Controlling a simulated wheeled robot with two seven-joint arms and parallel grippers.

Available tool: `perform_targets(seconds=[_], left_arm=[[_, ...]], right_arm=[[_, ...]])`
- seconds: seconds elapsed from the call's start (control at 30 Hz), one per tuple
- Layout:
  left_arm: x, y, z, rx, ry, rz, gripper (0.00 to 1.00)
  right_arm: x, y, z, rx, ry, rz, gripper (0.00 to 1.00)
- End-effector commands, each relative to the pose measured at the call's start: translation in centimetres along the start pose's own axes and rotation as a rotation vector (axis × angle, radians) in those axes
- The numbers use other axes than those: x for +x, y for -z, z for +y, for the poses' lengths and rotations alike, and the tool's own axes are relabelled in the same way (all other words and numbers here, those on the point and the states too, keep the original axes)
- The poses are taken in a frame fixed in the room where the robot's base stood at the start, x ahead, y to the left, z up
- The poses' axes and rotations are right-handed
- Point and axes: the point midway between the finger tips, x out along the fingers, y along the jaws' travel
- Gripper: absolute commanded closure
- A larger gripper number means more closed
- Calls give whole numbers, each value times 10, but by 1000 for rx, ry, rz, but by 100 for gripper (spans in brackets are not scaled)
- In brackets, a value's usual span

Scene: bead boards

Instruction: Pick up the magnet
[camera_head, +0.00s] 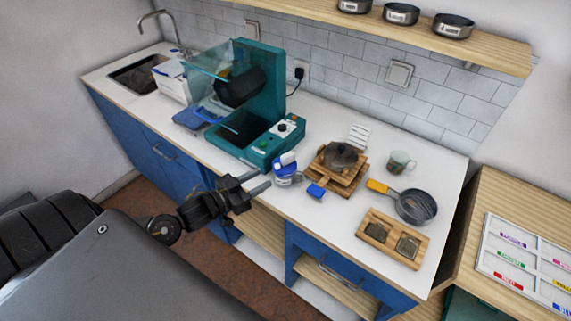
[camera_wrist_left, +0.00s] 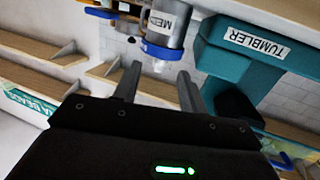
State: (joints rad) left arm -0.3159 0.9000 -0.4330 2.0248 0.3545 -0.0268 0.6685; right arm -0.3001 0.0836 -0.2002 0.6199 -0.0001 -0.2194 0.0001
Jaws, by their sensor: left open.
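No label names the magnet, so I cannot tell for sure which thing it is. A small blue block (camera_head: 316,191) lies near the counter's front edge and may be it. My left gripper (camera_head: 263,180) is open and empty, in front of the counter edge, left of the jar and block. In the left wrist view its fingers (camera_wrist_left: 160,72) point towards the jar, apart from it. My right gripper is out of view.
A teal machine (camera_head: 259,150), labelled TUMBLER in the left wrist view (camera_wrist_left: 254,42), stands left of the jar.

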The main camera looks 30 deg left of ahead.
Motion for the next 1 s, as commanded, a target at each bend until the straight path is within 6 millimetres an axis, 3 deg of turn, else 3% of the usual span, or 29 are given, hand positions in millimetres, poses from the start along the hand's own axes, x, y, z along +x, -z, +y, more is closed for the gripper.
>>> perform_targets(seconds=[0.1, 0.33, 0.7, 1.0], left_arm=[[-1, 14, -9, 16, -63, 63, 58], [0, 21, -11, 17, -90, 92, 58], [48, 26, -6, 17, -88, 93, 58], [59, 27, -6, 17, -88, 91, 58]], right_arm=[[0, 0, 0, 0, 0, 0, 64], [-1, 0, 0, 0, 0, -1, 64], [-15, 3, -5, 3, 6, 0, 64], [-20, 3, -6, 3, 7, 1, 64]])
